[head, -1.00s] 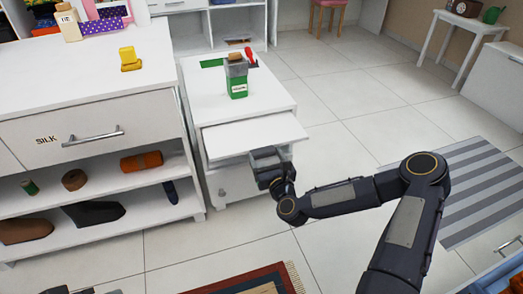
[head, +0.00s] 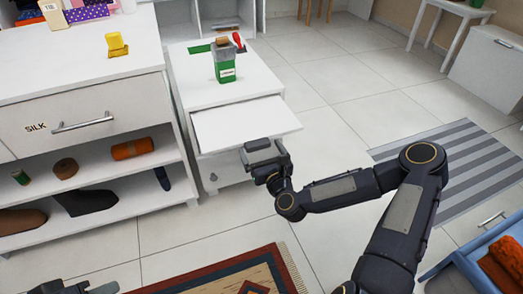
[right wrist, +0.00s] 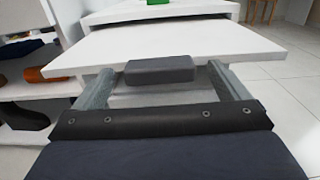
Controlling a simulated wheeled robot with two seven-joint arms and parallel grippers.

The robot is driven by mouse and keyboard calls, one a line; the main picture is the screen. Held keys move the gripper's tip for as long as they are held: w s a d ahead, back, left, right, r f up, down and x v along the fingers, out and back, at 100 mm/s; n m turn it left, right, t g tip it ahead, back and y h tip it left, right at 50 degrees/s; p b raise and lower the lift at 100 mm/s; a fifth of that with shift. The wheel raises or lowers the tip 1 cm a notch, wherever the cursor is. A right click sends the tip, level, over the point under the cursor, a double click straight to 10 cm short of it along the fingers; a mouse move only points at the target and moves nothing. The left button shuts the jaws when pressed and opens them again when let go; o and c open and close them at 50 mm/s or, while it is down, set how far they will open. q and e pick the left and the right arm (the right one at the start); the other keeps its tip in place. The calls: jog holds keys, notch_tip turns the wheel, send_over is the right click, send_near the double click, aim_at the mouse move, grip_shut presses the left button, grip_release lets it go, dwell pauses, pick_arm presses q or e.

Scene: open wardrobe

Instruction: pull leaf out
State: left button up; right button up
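The white leaf (head: 245,120) sticks out well from under the top of a small white cabinet. In the right wrist view the leaf (right wrist: 200,42) crosses the picture, with a dark grey block-like pull (right wrist: 160,70) at the middle of its front edge. My right gripper (head: 265,152) is at that edge; in the right wrist view its two grey fingers (right wrist: 162,82) stand apart, one on each side of the pull, with gaps visible.
A green container (head: 224,64) and a red-handled item (head: 239,42) stand on the small cabinet. A wide drawer unit (head: 80,85) with shelves stands close on the left. A patterned rug (head: 225,278) and a blue crate (head: 452,275) lie nearer. The tiled floor right of the leaf is clear.

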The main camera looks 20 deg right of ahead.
jog(key=shift+s, duration=0.1)
jog(key=shift+s, duration=0.35)
jog(key=s+p, duration=0.1)
jog(key=s, duration=0.6)
jog(key=shift+w+d, duration=0.1)
